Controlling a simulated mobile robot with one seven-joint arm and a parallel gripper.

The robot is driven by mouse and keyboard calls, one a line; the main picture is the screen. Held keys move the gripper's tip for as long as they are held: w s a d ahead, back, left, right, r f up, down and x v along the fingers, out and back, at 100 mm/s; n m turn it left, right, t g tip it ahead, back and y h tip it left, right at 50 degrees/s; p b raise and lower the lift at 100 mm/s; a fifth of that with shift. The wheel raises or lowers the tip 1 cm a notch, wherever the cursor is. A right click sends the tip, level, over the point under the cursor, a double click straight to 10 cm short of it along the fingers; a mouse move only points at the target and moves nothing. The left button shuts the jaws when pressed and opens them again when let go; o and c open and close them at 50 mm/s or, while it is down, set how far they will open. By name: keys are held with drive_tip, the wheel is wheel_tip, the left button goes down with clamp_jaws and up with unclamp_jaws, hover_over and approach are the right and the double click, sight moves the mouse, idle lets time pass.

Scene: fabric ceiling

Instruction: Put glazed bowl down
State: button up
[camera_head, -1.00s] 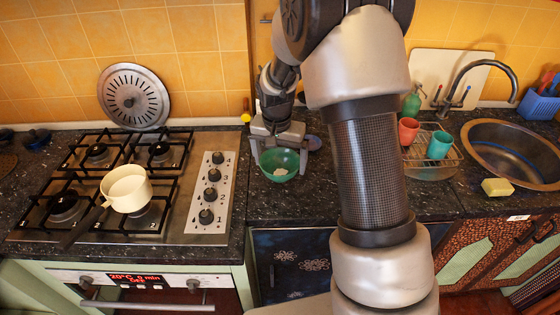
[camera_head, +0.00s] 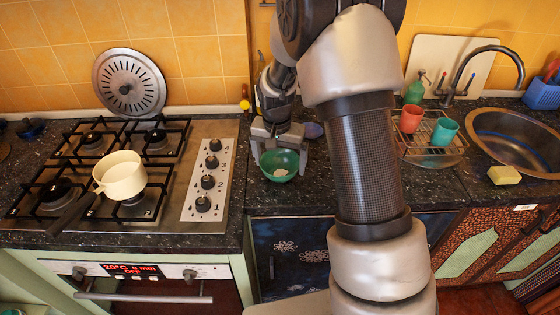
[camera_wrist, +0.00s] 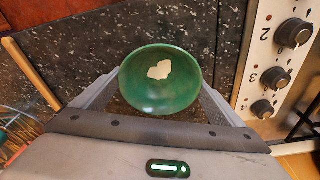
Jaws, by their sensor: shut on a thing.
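The glazed bowl (camera_head: 279,165) is green with a pale patch inside. It is upright at the dark speckled counter (camera_head: 225,240), between the stove and my arm. My gripper (camera_head: 279,150) is shut on the bowl, with a finger at each side of it. In the wrist view the bowl (camera_wrist: 161,80) sits between the two fingers, its opening toward the camera. I cannot tell whether its base touches the counter.
A gas stove (camera_head: 205,200) with a cream pot (camera_head: 120,176) stands to the left. To the right are a dish rack (camera_head: 430,158) with cups, a sponge (camera_head: 504,175) and a sink (camera_head: 515,135). A dark object (camera_head: 313,130) lies behind the gripper. Bare counter lies in front of the bowl.

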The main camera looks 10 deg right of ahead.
drive_tip(key=shift+f+b, duration=0.35)
drive_tip(key=shift+f, duration=0.1)
drive_tip(key=o, duration=0.9)
wheel_tip(320, 180, up, 17)
drive_tip(key=s+a, duration=0.1)
drive_tip(key=s, duration=0.1)
drive_tip(key=shift+s+a+r+p, duration=0.15)
drive_tip(key=shift+s+p, duration=0.1)
drive_tip(key=shift+p, duration=0.15)
